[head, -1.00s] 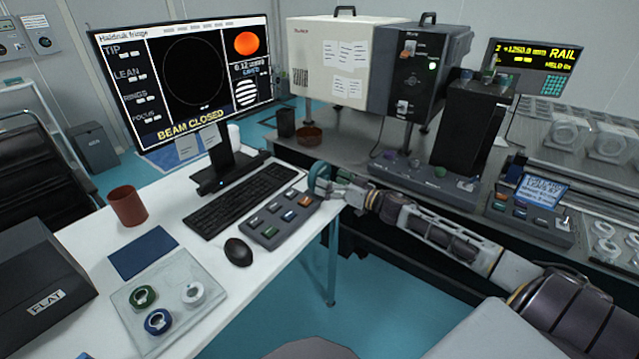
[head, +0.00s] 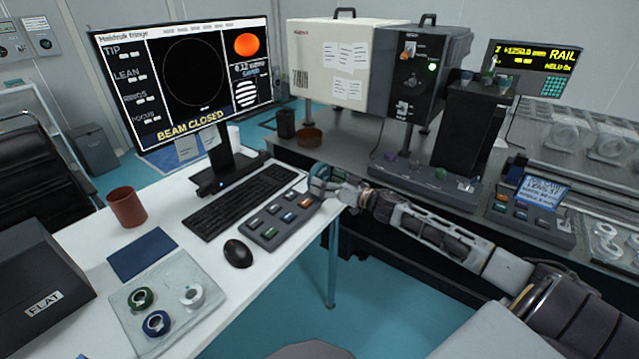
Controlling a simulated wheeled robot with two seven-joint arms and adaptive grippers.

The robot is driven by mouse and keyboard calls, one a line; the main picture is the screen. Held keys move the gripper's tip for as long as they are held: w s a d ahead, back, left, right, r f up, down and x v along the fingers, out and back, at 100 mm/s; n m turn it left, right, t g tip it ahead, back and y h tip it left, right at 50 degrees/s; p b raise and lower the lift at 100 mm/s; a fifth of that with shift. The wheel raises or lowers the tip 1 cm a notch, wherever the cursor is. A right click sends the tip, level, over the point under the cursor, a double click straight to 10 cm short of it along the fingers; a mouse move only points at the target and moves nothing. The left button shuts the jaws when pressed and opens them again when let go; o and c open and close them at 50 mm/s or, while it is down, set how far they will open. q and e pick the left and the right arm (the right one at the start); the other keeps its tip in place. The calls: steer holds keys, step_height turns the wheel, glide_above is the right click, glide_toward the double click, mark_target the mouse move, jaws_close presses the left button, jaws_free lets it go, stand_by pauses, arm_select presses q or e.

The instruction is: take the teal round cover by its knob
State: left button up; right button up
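The teal round cover (head: 317,177) shows small at the back right corner of the white desk (head: 205,262), just right of the button pad. Its round face looks steeply tilted, and its knob is hidden from me. My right gripper (head: 332,187) reaches in from the right, with its fingertips against the right side of the cover. The fingers overlap the cover, and I cannot tell whether they are shut on its knob. My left gripper is not in view.
The button pad (head: 283,219), keyboard (head: 238,201) and mouse (head: 238,253) lie left of the cover. A monitor (head: 185,85) stands behind them. The metal optical table (head: 360,148) lies beyond, with a brown round dish (head: 309,137) and a dark cup (head: 286,123).

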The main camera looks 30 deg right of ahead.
steer(key=c, duration=0.8)
steer(key=shift+r, duration=0.1)
steer(key=shift+r+p, duration=0.35)
steer(key=shift+r, duration=0.5)
step_height(320, 180, up, 6)
steer(key=shift+f+p, duration=0.1)
steer(key=shift+p, duration=0.85)
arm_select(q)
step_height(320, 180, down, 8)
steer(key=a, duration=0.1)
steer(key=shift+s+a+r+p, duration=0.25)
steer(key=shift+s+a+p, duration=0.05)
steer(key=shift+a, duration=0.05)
arm_select(e)
steer(key=shift+r, duration=1.2)
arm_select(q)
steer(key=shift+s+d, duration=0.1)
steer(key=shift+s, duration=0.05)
